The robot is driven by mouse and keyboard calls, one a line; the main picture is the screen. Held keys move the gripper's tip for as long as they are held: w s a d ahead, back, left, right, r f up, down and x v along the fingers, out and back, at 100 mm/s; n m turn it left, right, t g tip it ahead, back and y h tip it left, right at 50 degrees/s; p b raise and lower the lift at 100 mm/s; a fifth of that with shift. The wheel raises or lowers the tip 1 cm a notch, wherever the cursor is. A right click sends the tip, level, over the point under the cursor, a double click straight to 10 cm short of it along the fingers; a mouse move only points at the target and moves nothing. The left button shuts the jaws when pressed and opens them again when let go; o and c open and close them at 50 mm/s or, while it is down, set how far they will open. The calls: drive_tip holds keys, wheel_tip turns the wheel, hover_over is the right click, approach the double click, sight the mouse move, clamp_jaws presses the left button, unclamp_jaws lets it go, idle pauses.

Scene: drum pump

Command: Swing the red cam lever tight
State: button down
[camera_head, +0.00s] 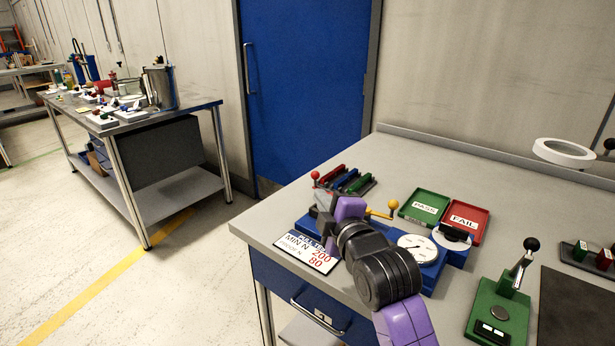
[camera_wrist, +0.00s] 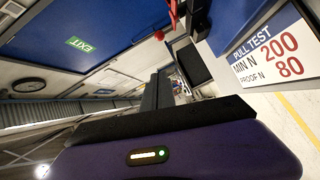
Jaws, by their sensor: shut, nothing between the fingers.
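A red ball knob (camera_head: 315,174) stands at the left end of the blue pull-test fixture, by the rack of coloured bars. It also shows in the wrist view (camera_wrist: 158,35), with a red part (camera_wrist: 174,14) near it; I cannot tell for sure which is the cam lever. My gripper (camera_head: 325,216) is shut and empty, over the left part of the blue fixture (camera_head: 428,272), in front of and below the red knob and apart from it. My purple and black wrist hides the middle of the fixture.
A pull-test sign (camera_head: 306,252) lies at the front left bench edge. A yellow-knobbed crank (camera_head: 391,206) and a round dial (camera_head: 417,248) are right of my wrist. Green (camera_head: 424,198) and red (camera_head: 485,222) trays sit behind. A green lever press (camera_head: 500,312) stands at right.

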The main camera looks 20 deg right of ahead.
drive_tip(key=shift+f+n+g, duration=0.3)
drive_tip(key=shift+f+n, duration=0.25)
drive_tip(key=shift+n, duration=0.05)
approach(315, 182)
drive_tip(key=w+a, duration=0.1)
drive_tip(key=w+a+r, duration=0.1)
drive_tip(key=a, duration=0.1)
drive_tip(key=w+a+r, duration=0.1)
drive_tip(key=shift+a+b, duration=0.25)
drive_tip(key=shift+b, duration=0.05)
drive_tip(key=shift+w+d+f, duration=0.15)
drive_tip(key=shift+w+d, duration=0.4)
drive_tip(key=shift+w+d+f, duration=0.15)
drive_tip(key=shift+w+d, duration=0.4)
drive_tip(key=shift+w, duration=0.05)
drive_tip(key=shift+w+d+f, duration=0.1)
drive_tip(key=shift+w+d, duration=0.15)
drive_tip(key=shift+w, duration=0.05)
